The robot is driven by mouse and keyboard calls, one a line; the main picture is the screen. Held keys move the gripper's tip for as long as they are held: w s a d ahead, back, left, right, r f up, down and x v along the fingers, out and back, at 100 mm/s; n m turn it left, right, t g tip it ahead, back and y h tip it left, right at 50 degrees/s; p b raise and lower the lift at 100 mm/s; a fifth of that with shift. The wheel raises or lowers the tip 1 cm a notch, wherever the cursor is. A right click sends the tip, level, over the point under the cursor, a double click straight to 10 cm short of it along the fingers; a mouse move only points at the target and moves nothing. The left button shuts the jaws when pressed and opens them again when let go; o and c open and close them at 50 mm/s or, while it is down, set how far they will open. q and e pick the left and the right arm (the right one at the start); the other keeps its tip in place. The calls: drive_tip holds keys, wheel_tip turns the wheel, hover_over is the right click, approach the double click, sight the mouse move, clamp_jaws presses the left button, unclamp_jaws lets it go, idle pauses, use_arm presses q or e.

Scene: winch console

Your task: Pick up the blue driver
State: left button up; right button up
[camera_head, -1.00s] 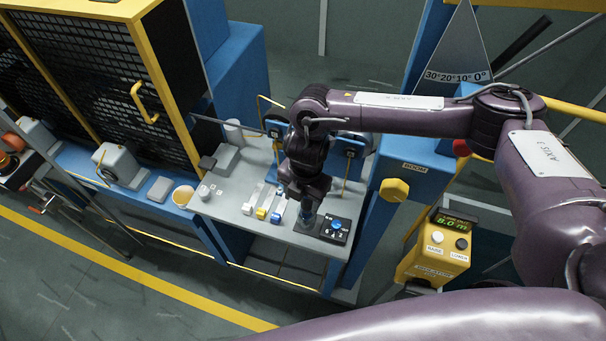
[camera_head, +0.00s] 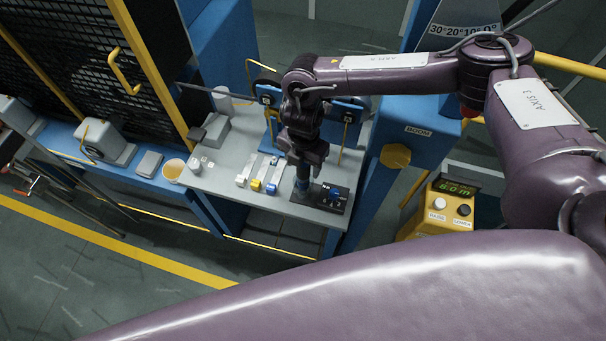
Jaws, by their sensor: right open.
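A small blue upright piece, which looks like the blue driver (camera_head: 303,184), shows just below my right gripper (camera_head: 303,172). It stands at a dark grey holder (camera_head: 299,197) on the grey console top (camera_head: 220,178). My right gripper points down over it and is open. The fingers are small and dark here, and I cannot tell whether they touch the driver or are around it. The gripper hides the driver's upper part. My left gripper is not in view.
A black panel with a blue knob (camera_head: 335,192) sits right of the holder. Blue uprights rise behind. A yellow hoist box (camera_head: 440,212) stands at the right.

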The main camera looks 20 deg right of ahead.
drive_tip(key=shift+s+r, duration=0.2)
drive_tip(key=shift+s, duration=0.05)
drive_tip(key=c, duration=0.4)
drive_tip(key=shift+w, duration=0.1)
drive_tip(key=c, duration=0.8)
